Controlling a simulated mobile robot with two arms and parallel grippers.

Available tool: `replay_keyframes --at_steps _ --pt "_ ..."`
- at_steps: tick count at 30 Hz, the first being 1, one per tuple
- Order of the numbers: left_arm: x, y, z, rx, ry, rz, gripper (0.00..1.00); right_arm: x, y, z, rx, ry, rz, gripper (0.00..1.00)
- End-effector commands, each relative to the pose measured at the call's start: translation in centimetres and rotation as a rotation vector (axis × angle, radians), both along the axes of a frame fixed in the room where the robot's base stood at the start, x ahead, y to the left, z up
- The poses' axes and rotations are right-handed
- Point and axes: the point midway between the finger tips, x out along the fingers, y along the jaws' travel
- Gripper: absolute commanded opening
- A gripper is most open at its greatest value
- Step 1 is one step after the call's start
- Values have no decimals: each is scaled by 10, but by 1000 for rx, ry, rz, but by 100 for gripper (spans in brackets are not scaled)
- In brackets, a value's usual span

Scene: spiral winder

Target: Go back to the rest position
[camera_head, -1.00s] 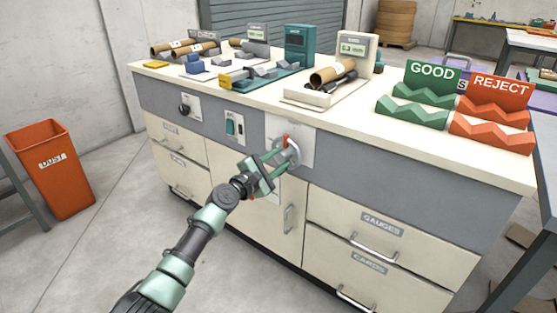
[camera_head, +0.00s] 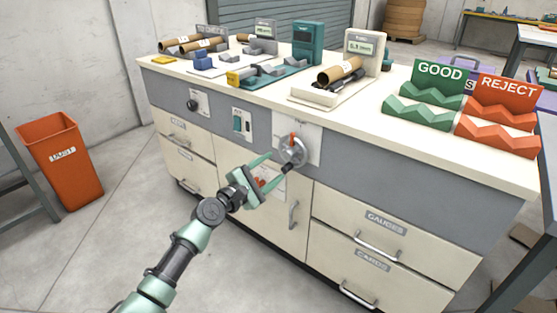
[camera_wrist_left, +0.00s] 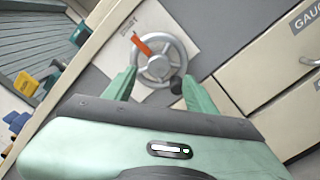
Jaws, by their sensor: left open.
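My left gripper (camera_head: 272,166) is open in front of the cabinet, with its green fingers pointing at a grey handwheel (camera_head: 293,151) on the cabinet's front panel. In the left wrist view the handwheel (camera_wrist_left: 159,60) shows whole, with an orange pointer at its upper left and a dark knob at its lower right. The fingers of my left gripper (camera_wrist_left: 160,88) are spread below and to either side of the wheel, with nothing between them. The fingers look apart from the wheel. My right gripper is not in view.
The bench top (camera_head: 430,150) holds gauges, cardboard tubes and green GOOD (camera_head: 418,112) and red REJECT (camera_head: 497,137) racks. Drawer handles (camera_head: 377,247) stick out below. An orange bin (camera_head: 62,165) stands at the left. The floor between bin and cabinet is clear.

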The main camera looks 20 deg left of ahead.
Motion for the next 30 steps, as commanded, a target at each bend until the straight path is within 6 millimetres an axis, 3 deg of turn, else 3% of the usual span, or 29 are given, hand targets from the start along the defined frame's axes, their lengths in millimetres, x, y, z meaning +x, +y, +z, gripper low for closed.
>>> replay_keyframes --at_steps 16,20,23,26,30 --pt "-8 3 0 1 0 0 56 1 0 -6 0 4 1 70" --pt "-19 -11 -13 70 8 -35 56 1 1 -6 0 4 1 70" --pt "-46 -39 -41 240 18 -115 56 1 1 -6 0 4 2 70" --pt "-92 -74 -83 507 26 -242 56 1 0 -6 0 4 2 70" --pt "-176 -107 -143 934 28 -462 56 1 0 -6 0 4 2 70"
